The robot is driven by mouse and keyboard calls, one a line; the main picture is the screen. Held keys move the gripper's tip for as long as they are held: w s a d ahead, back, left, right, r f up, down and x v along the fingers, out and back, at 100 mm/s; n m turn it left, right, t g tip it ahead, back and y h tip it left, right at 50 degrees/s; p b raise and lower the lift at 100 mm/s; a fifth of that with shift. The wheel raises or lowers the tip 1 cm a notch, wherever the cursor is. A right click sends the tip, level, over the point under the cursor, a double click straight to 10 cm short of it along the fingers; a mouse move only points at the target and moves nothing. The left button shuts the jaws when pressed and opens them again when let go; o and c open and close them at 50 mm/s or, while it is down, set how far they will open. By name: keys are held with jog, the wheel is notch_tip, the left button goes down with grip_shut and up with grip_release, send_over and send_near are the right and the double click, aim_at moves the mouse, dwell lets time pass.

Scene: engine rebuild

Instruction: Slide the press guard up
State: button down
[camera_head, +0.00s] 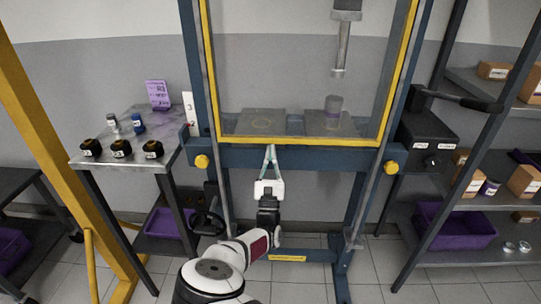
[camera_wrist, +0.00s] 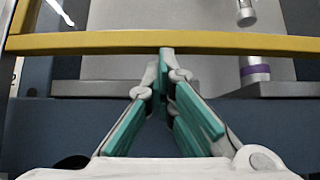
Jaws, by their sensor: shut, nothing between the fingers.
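The press guard is a clear panel in a yellow frame, and its bottom bar (camera_head: 300,141) runs level across the front of the blue press, low over the press bed. In the wrist view the yellow bar (camera_wrist: 100,42) crosses the upper part of the picture. My gripper (camera_head: 270,148) is shut and empty, pointing at the bar left of its middle.
Behind the guard, a purple-banded cylinder (camera_head: 333,112) stands under the press ram (camera_head: 341,50). A side table (camera_head: 165,111) with black-and-gold parts is at left. A black box with a lever (camera_head: 425,135) and shelves (camera_head: 450,206) are at right. Yellow knobs (camera_head: 202,161) flank the blue crossbeam.

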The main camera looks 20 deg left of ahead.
jog(key=shift+r, duration=0.3)
